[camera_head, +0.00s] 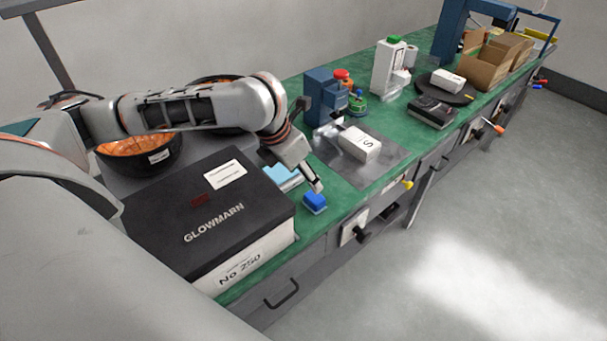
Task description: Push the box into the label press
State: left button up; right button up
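A white box (360,143) marked "S" lies on a shiny metal sheet (377,176) on the green bench. A blue upright device (320,94), which looks like the label press, stands just behind the box, with a red knob (342,74) beside its top. The box's exact distance from the device is hard to judge. My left gripper (316,183) points down toward the bench, in front of and left of the box, apart from it. It is seen edge-on beside a small blue block (315,203), and its finger gap is not clear. My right gripper is not in view.
A big black box (165,215) labelled GLOWMARN fills the near left bench, with an orange-lined bowl (148,160) behind. A light-blue pad (284,176) lies near my gripper. A carton (391,65), a black device (433,111) and cardboard boxes (486,70) stand farther right.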

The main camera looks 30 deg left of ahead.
aim_at(363, 147)
jog(key=k+l, duration=0.1)
jog(key=l, duration=0.3)
jog(key=k+l, duration=0.1)
jog(key=l, duration=0.3)
jog(key=k+l, duration=0.1)
jog(key=l, duration=0.3)
